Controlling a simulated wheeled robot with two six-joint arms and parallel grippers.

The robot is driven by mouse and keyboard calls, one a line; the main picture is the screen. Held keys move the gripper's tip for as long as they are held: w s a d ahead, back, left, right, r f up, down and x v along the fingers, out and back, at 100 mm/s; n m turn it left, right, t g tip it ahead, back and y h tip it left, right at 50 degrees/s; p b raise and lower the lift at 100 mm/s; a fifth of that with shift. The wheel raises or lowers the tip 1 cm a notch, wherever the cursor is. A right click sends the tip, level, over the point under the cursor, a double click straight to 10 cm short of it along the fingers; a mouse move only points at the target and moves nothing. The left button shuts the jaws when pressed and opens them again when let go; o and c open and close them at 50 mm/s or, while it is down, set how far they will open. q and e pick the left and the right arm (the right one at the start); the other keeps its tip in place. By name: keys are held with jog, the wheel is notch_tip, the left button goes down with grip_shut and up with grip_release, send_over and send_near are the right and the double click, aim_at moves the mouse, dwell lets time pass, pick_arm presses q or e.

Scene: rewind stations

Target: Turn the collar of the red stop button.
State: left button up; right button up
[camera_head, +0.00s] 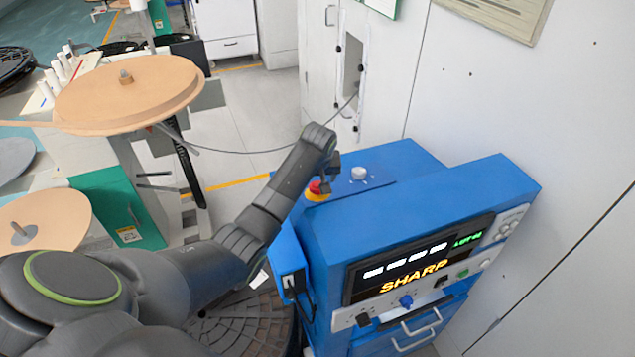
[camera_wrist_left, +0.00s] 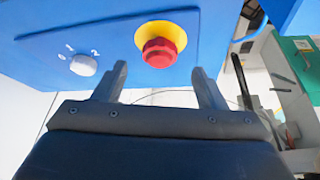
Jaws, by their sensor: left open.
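The red stop button (camera_head: 315,187) sits on a yellow ring on the blue top of the machine. It also shows in the left wrist view (camera_wrist_left: 159,53), with its red collar clear and the yellow disc (camera_wrist_left: 167,27) behind it. My left gripper (camera_head: 329,178) is at the button in the head view and covers part of its right side. In the left wrist view, my left gripper (camera_wrist_left: 161,78) has its two fingers spread apart, one to each side below the button, with nothing between them. I cannot tell any contact. My right gripper is not in view.
A white knob (camera_wrist_left: 83,65) marked 0, 1, 2 is beside the button; it also shows in the head view (camera_head: 359,174). The blue machine (camera_head: 410,215) has a lit SHARP display (camera_head: 413,276). A grey cable hangs behind. A white wall stands at right.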

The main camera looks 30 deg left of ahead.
aim_at(317, 185)
pick_arm(q)
jog(key=x, duration=0.3)
jog(key=shift+f, duration=0.1)
jog(key=shift+w+a+f, duration=0.1)
jog(key=shift+w+f, duration=0.2)
jog(key=shift+f, duration=0.35)
jog(key=shift+a+f, duration=0.1)
jog(key=shift+f, duration=0.15)
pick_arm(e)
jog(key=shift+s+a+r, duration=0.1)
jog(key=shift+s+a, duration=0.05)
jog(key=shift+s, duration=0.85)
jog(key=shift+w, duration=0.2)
